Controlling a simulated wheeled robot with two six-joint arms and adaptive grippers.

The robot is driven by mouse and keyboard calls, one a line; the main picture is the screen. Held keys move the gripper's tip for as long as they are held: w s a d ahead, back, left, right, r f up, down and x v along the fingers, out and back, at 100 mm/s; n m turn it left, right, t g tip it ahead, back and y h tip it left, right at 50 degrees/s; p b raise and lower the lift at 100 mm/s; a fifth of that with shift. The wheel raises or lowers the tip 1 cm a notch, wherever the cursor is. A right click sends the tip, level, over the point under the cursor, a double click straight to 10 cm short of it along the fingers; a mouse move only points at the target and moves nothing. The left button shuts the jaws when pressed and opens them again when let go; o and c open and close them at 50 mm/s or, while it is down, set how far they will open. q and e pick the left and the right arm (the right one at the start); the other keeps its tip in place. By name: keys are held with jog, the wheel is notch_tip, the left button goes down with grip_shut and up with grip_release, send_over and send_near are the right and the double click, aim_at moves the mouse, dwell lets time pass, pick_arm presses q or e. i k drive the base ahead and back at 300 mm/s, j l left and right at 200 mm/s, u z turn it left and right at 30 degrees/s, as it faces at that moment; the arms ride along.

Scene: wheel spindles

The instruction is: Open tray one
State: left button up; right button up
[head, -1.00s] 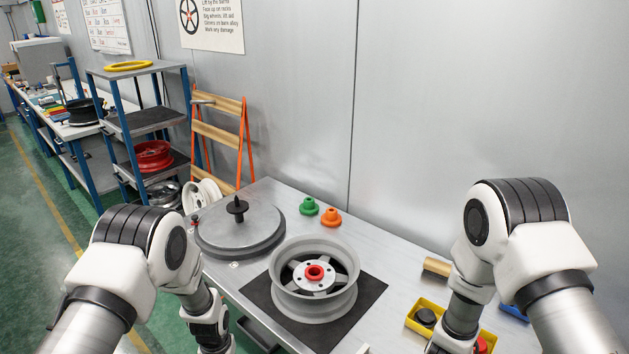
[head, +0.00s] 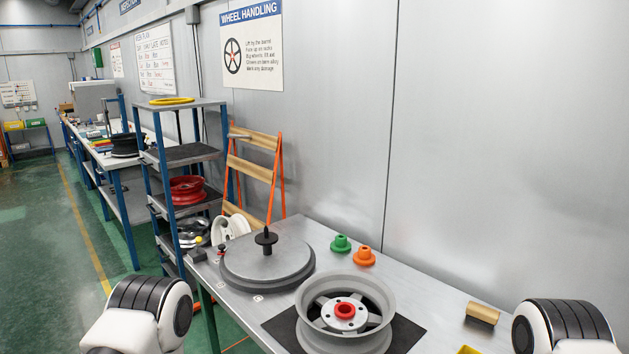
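No tray marked as tray one can be made out in the head view. The workbench (head: 440,316) runs along the wall, and its front face below the top is out of view. Only the top edge of a yellow bin (head: 467,350) shows at the bottom edge, right of centre. My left arm shows at the lower left and my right arm at the lower right. Both grippers are below the picture.
A silver wheel (head: 345,312) with a red hub piece sits on a black mat (head: 408,337). Left of it is a round grey turntable (head: 267,270) with a black spindle. Green (head: 341,244) and orange (head: 364,256) cones stand behind. A blue-framed shelf (head: 185,155) stands at left.

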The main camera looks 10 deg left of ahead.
aim_at(182, 152)
jog(key=i+j+u, duration=1)
jog(key=i+u, duration=0.15)
jog(key=i, duration=0.35)
jog(key=i+u, duration=0.3)
jog(key=i, duration=0.4)
jog(key=i+z, duration=0.1)
jog(key=i, duration=0.35)
jog(key=i+j+z, duration=0.1)
jog(key=i, duration=0.4)
jog(key=i+j, duration=0.15)
jog(key=i, duration=0.3)
jog(key=z, duration=0.05)
